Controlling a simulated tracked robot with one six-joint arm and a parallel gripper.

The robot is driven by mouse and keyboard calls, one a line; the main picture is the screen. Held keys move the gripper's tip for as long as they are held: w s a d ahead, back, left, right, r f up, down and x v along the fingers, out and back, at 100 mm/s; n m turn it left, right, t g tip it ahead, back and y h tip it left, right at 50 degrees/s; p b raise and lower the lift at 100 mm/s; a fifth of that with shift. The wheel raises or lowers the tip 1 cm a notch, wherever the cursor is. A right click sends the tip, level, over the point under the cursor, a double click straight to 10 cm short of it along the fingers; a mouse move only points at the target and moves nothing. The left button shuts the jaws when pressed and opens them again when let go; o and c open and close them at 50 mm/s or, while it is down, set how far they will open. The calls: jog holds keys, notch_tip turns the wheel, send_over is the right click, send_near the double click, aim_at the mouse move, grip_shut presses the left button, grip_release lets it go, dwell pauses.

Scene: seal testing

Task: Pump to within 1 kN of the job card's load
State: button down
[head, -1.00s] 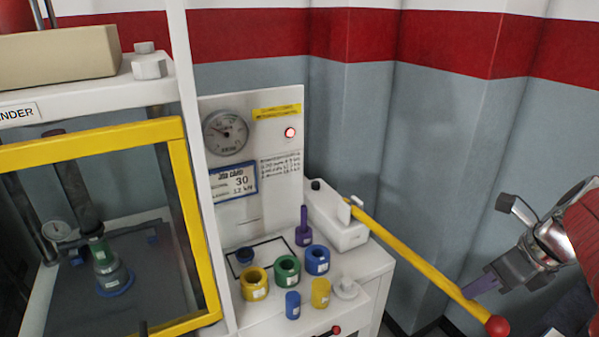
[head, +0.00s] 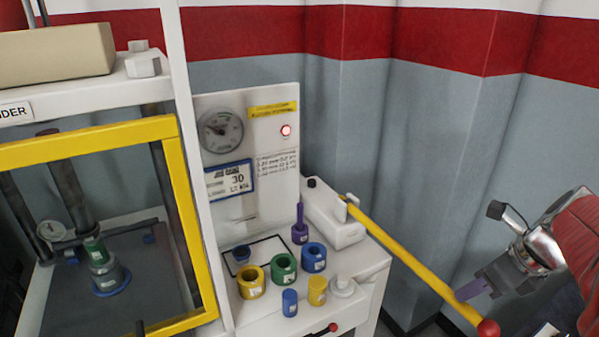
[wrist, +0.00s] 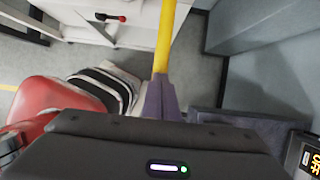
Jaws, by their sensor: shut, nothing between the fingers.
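The yellow pump lever (head: 410,257) slants from the white pump block (head: 333,222) down to a red knob (head: 488,328). My gripper (head: 463,294) has its purple fingers shut beside the lever, near the knob. In the wrist view the shut fingers (wrist: 160,98) line up with the yellow bar (wrist: 166,40); whether they touch it I cannot tell. The round gauge (head: 220,131) is on the white panel; its needle is too small to read. The blue-edged job card (head: 229,181) below shows 30 and a blurred line that seems to read 12 kN.
A red lamp (head: 286,130) glows on the panel. Yellow (head: 250,287), green (head: 284,266) and blue (head: 314,256) rings and small cylinders stand on the white bench top. A yellow-framed guard (head: 185,220) encloses the press at left. A grey wall is behind the lever.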

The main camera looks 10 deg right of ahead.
jog(key=shift+s+f, duration=0.1)
jog(key=shift+f, duration=2.15)
notch_tip(320, 180, up, 13)
jog(key=shift+w+f, duration=0.2)
jog(key=shift+w, duration=0.05)
dwell(0.3)
jog(key=shift+a, duration=0.1)
notch_tip(320, 180, up, 7)
send_over(467, 305)
jog(key=s+d, duration=0.1)
jog(key=s, duration=0.2)
jog(key=shift+w, duration=0.1)
dwell(1.1)
